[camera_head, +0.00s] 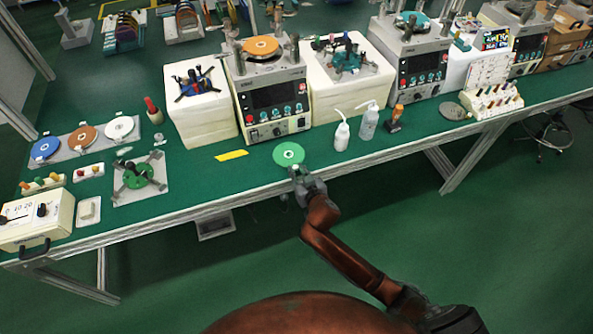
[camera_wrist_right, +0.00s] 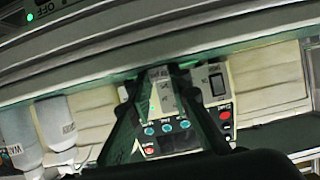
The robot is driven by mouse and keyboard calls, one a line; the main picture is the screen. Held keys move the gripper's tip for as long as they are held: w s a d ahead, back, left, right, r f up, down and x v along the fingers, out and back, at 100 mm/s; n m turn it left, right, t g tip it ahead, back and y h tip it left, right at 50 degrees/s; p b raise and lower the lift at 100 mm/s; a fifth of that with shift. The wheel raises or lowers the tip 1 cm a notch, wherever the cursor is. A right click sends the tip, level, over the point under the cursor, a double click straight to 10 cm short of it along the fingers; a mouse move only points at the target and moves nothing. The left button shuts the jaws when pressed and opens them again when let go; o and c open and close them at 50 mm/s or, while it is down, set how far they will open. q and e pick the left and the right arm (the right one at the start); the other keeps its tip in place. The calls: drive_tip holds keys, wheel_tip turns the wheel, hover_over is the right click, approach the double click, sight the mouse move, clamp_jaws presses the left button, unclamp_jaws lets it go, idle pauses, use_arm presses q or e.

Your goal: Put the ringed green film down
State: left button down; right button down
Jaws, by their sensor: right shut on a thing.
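The green film (camera_head: 289,153) is a flat round disc with a pale ring at its middle. In the head view it shows at the front edge of the green bench, in front of the machine. My right gripper (camera_head: 297,172) is at the film's near edge and is shut on it. I cannot tell from the head view whether the film touches the bench or is just above it. In the right wrist view the dark fingers of my right gripper (camera_wrist_right: 160,85) point toward the machine's front panel; the film's face is not clear there. My left gripper is not in view.
A lapping machine (camera_head: 269,92) stands behind the film. A yellow strip (camera_head: 231,155) lies to the left, and white wash bottles (camera_head: 342,134) stand to the right. A green spider-shaped fixture (camera_head: 138,176) sits farther left. Bare bench (camera_head: 205,178) lies between it and the film.

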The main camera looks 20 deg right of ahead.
drive_tip(key=shift+r, duration=0.1)
drive_tip(key=shift+f, duration=0.2)
drive_tip(key=c, duration=1.8)
unclamp_jaws()
drive_tip(key=shift+o, duration=0.2)
drive_tip(key=shift+r, duration=0.1)
